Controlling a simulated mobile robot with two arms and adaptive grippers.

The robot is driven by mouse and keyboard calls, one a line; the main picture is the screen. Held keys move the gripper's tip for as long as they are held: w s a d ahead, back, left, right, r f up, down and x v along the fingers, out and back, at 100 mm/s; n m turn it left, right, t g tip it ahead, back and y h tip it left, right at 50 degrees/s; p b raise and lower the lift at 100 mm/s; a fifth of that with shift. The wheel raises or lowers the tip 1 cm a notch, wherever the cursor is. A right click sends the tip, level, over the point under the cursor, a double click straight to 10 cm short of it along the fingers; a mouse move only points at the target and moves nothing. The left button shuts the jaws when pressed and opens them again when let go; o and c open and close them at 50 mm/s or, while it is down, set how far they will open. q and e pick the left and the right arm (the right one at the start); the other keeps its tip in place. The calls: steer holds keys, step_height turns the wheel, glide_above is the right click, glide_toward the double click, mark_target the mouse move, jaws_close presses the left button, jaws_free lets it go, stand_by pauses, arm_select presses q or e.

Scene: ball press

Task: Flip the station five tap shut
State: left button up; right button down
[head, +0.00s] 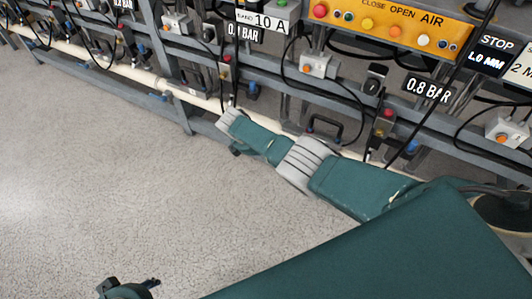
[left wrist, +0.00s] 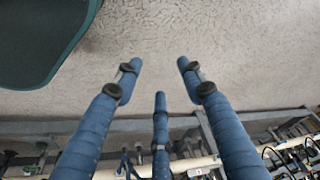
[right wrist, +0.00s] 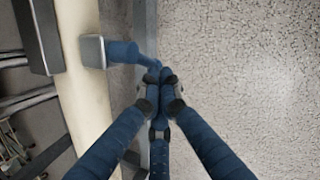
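A blue tap handle (right wrist: 125,52) sticks out from a grey square block (right wrist: 92,51) on the cream pipe (right wrist: 85,90) in the right wrist view. I cannot read a station number on it. My right gripper (right wrist: 157,76) has its blue fingers drawn together, tips at the free end of the handle. Whether they touch it I cannot tell. In the head view my right arm reaches in from the right to the low pipe, its fingers hidden. My left gripper (left wrist: 158,64) is open and empty over the floor in the left wrist view.
A grey frame (head: 183,105) runs across the head view, with hanging cables, several button boxes and an orange panel (head: 395,25). Signs read 0.8 BAR (head: 428,90) and 10 A (head: 270,22). The speckled floor (head: 90,170) is clear.

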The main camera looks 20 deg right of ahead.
arm_select(q)
steer(key=x, duration=0.3)
steer(key=shift+s+f+p, duration=0.3)
steer(key=shift+f+p, duration=0.1)
steer(key=shift+f, duration=0.05)
arm_select(e)
steer(key=shift+r, duration=0.45)
arm_select(q)
steer(key=shift+r, duration=0.15)
arm_select(e)
steer(key=v, duration=1.2)
